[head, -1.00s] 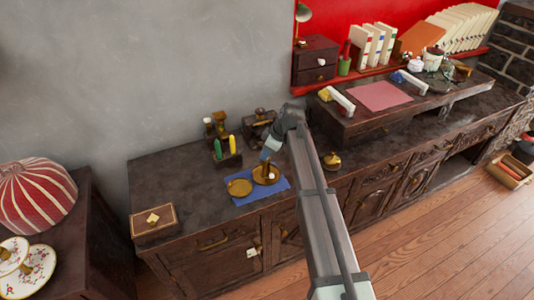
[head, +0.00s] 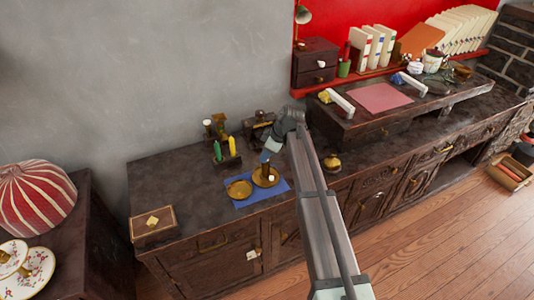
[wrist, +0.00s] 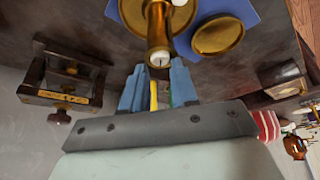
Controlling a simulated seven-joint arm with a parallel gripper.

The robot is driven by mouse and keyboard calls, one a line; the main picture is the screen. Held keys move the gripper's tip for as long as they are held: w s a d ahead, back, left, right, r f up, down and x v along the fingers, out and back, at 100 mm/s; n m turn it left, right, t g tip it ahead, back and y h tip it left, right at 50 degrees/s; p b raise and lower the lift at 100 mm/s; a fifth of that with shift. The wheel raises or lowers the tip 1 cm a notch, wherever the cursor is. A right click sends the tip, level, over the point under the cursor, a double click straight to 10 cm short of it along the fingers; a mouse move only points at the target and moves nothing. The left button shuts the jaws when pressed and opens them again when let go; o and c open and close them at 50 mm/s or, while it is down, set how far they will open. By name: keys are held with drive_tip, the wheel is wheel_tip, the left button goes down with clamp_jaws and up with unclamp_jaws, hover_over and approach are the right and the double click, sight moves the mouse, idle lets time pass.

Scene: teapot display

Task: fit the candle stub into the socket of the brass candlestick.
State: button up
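The brass candlestick (head: 265,179) stands upright on the blue mat (head: 243,201); the wrist view looks down its stem (wrist: 158,25). The pale candle stub (wrist: 159,58), with a dark wick, shows at the top of the stem. It appears to be in the socket; how deep, I cannot tell. My gripper (wrist: 157,66) is open, its blue fingers apart on either side of and just below the stub in the wrist view, with no visible contact. In the head view my gripper (head: 266,156) is just above the candlestick. A small white thing (head: 271,178) shows beside the stem.
A round brass dish (wrist: 218,36) lies next to the candlestick. Green (head: 217,151) and yellow (head: 232,146) candles stand in a dark holder close behind. A dark wooden stand (wrist: 65,80) is near the wall. A small box (head: 153,222) sits at the left end.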

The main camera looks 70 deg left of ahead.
drive_tip(key=v, duration=0.9)
drive_tip(key=shift+w+d+f+h, duration=0.2)
drive_tip(key=shift+w+d+h, duration=0.1)
drive_tip(key=shift+w, duration=0.1)
drive_tip(key=w+d+f+m+h, duration=0.1)
drive_tip(key=w+d+f+m, duration=0.3)
drive_tip(key=w+d+f, duration=0.5)
drive_tip(key=w+d+f+m, duration=0.3)
drive_tip(key=w+d+f, duration=0.2)
drive_tip(key=d+f, duration=0.8)
drive_tip(key=w+d+f+m+h, duration=0.1)
drive_tip(key=w+d+f+m, duration=0.45)
drive_tip(key=d, duration=0.85)
drive_tip(key=s+d+f+m, duration=0.2)
drive_tip(key=d+f, duration=0.4)
drive_tip(key=d, duration=0.4)
drive_tip(key=s+d+f+m+g+h, duration=0.1)
drive_tip(key=s+d+f+m, duration=0.3)
drive_tip(key=d, duration=0.6)
drive_tip(key=d+f+m, duration=0.1)
drive_tip(key=d+f, duration=0.6)
drive_tip(key=d, duration=0.3)
drive_tip(key=s+d+f+m+g, duration=0.2)
drive_tip(key=s+d+m, duration=0.6)
drive_tip(key=s+d, duration=0.9)
drive_tip(key=shift+s+f+g, duration=0.3)
drive_tip(key=shift+s+f, duration=0.45)
drive_tip(key=shift+s, duration=0.2)
